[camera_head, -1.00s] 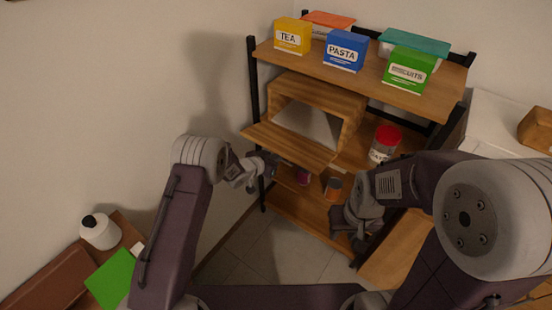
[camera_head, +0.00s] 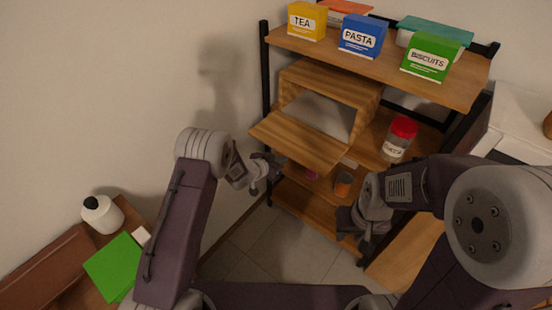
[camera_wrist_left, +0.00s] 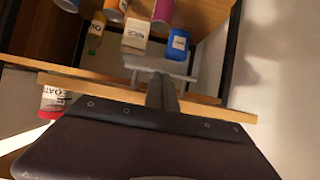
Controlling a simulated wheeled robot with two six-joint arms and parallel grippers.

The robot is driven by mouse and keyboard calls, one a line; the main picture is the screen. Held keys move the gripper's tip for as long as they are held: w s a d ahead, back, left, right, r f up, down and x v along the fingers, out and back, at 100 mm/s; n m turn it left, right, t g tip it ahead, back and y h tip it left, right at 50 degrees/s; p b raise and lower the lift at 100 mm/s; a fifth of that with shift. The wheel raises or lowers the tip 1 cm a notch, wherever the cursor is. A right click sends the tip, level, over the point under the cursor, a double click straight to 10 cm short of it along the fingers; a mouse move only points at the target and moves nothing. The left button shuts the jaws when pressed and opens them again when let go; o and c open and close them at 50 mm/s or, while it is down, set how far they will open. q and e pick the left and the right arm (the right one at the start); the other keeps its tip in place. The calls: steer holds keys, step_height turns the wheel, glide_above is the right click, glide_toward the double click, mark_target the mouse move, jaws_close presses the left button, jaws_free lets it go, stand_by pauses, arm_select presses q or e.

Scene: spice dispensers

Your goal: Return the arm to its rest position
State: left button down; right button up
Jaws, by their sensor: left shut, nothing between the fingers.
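My left arm rises from the bottom of the head view, bent at the elbow. Its gripper (camera_head: 278,168) is shut and empty, just below and left of the lowered wooden flap (camera_head: 297,142) of the bread box. In the left wrist view the gripper's fingers (camera_wrist_left: 162,92) show as a dark narrow shape before the shelf. My right gripper (camera_head: 352,232) hangs low in front of the shelf's right side. Its fingertips are small and dark, so I cannot tell whether it is open.
A wooden shelf holds yellow tea (camera_head: 306,20), blue pasta (camera_head: 362,38) and green biscuits boxes (camera_head: 427,58) on top. A red-lidded jar (camera_head: 399,140) stands beside the bread box (camera_head: 365,100). Small containers sit below. A white bottle (camera_head: 103,215) stands at lower left.

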arm_select(q)
steer(key=v, duration=0.6)
steer(key=shift+s+a+r, duration=0.1)
steer(key=shift+s, duration=0.05)
